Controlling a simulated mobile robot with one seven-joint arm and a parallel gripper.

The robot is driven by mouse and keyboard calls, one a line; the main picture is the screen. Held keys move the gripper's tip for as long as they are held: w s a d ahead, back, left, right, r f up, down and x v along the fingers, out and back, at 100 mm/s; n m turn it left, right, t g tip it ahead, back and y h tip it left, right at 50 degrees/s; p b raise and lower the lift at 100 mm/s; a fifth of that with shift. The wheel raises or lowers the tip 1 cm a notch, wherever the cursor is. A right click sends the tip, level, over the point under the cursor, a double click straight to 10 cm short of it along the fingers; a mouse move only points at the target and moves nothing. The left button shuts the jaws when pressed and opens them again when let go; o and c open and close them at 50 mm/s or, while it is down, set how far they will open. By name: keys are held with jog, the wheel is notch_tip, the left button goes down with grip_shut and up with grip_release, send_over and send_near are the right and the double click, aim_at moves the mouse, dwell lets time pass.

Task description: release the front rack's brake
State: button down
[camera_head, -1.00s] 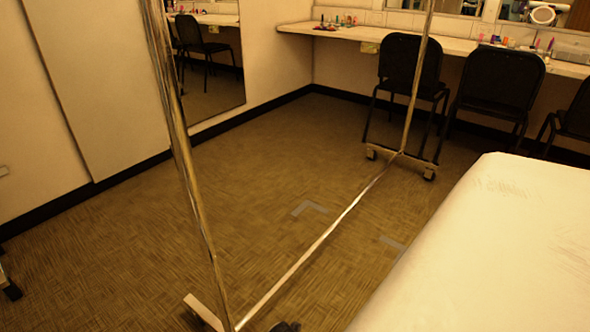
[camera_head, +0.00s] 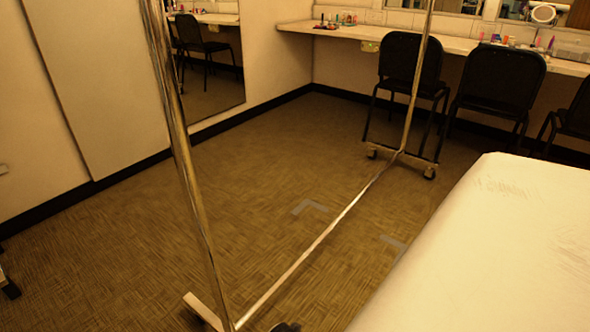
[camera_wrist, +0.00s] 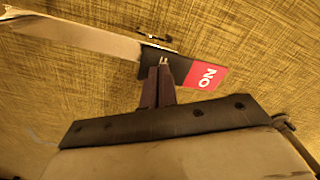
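The front rack is a chrome frame with a tall near post (camera_head: 190,165), a long floor rail (camera_head: 318,243) and a foot (camera_head: 203,311) at the bottom edge of the head view. In the wrist view a pale foot bar (camera_wrist: 75,37) ends at a black brake part (camera_wrist: 180,66) with a red "ON" label (camera_wrist: 206,76). My gripper (camera_wrist: 163,64) has its two dark fingers together, with the tips over the black part beside the label. I cannot tell whether they touch it. My gripper is outside the head view.
The rack's far post (camera_head: 415,85) stands on casters near black chairs (camera_head: 497,85) along a counter (camera_head: 460,46). A mirror (camera_head: 208,65) is on the left wall. Carpet (camera_head: 110,240) left of the rack is clear. Grey tape corners mark the floor.

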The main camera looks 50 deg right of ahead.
jog(key=shift+f+b, duration=0.35)
jog(key=shift+f, duration=0.25)
notch_tip(320, 180, up, 7)
jog(key=p, duration=0.6)
jog(key=shift+r+p, duration=0.1)
jog(key=shift+p, duration=0.25)
dwell(0.5)
